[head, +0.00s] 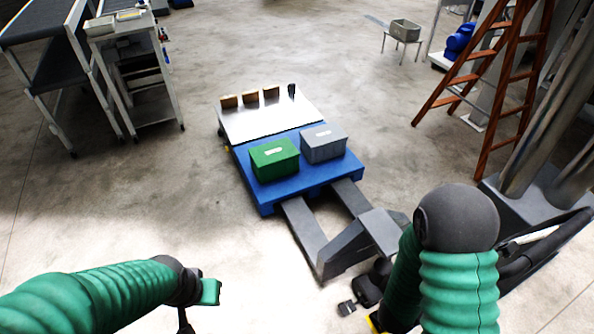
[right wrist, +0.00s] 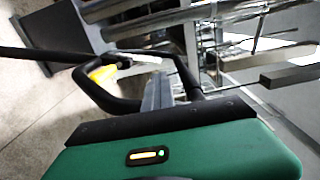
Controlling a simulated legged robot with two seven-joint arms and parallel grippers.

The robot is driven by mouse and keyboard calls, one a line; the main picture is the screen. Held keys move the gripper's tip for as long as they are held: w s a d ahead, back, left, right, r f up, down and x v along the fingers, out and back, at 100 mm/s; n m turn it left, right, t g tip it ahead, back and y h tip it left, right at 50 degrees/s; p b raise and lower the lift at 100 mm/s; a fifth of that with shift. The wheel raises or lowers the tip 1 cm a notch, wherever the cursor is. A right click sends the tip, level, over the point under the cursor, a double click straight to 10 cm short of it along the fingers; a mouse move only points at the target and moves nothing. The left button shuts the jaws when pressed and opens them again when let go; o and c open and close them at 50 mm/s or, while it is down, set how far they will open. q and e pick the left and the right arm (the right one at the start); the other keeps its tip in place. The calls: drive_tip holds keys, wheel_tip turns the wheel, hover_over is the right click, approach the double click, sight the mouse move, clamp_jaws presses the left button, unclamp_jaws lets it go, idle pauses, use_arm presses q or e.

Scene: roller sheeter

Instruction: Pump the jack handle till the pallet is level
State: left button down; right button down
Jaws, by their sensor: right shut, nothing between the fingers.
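The blue pallet (head: 290,189) rests over the dark forks of the pallet jack (head: 360,240). Its tilt is hard to judge from here. It carries a green crate (head: 275,158), a grey crate (head: 323,143) and a pale sheet (head: 268,117). The jack handle, a black loop with a yellow part (right wrist: 103,74), shows in the right wrist view beyond my green wrist housing. My right gripper (head: 348,307) is shut and empty beside the jack's near end, apart from the handle as far as I see. My left gripper (head: 185,322) is low at left, cut off by the frame edge.
Several small brown blocks (head: 250,98) stand on the pale sheet. A conveyor (head: 40,30) and cart (head: 130,70) stand at left. An orange ladder (head: 490,75) and a machine with large grey cylinders (head: 550,125) stand at right. The floor left of the pallet is clear.

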drive_tip(key=s+p, duration=0.1)
drive_tip(key=s+d+f+p, duration=0.1)
drive_tip(key=s, duration=0.1)
drive_tip(key=s+d+f+p, duration=0.1)
drive_tip(key=s+p, duration=0.1)
drive_tip(key=shift+d, duration=0.15)
drive_tip(key=shift+s, duration=0.1)
drive_tip(key=s, duration=0.1)
drive_tip(key=s+d+f+p, duration=0.1)
drive_tip(key=s, duration=0.1)
drive_tip(key=s+d+f, duration=0.1)
drive_tip(key=shift+s+f, duration=0.2)
drive_tip(key=shift+s, duration=0.2)
